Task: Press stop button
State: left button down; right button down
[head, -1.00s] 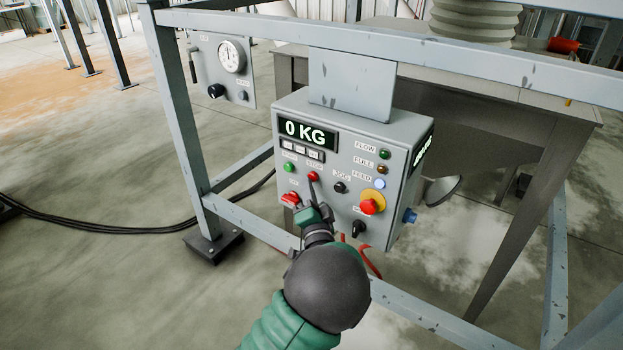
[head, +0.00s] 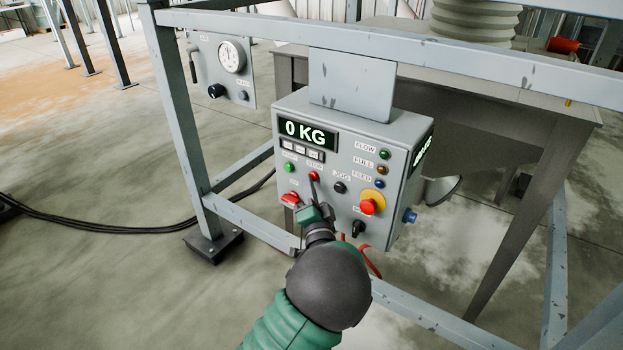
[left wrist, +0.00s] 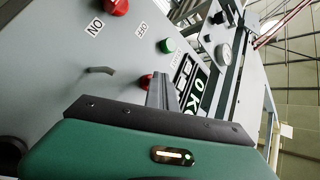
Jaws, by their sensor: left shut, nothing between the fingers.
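The control box (head: 330,215) hangs on the grey frame, its display reading 0 KG. The small red stop button (head: 314,176) sits under the display, right of the green start button (head: 289,167). My left gripper (head: 313,184) is shut and empty, its fingertips at the lower edge of the stop button. In the left wrist view the red button (left wrist: 146,80) is partly hidden behind the shut fingers (left wrist: 162,90); they look at or very near it, but contact is hard to tell. My right gripper is not in view.
A red switch (head: 290,198) sits left of my gripper. The red mushroom button on yellow (head: 368,206) and a black knob (head: 359,228) sit to its right. The blue feed lamp (head: 379,184) is dark. A gauge panel (head: 226,75) hangs at the left.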

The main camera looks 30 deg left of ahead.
pick_arm(q)
jog(key=shift+s, duration=0.8)
jog(key=s, duration=0.1)
jog(key=s+p, duration=0.1)
jog(key=s, duration=0.3)
jog(key=shift+a+p, duration=0.25)
jog(key=shift+p, duration=0.05)
jog(key=shift+f, duration=0.1)
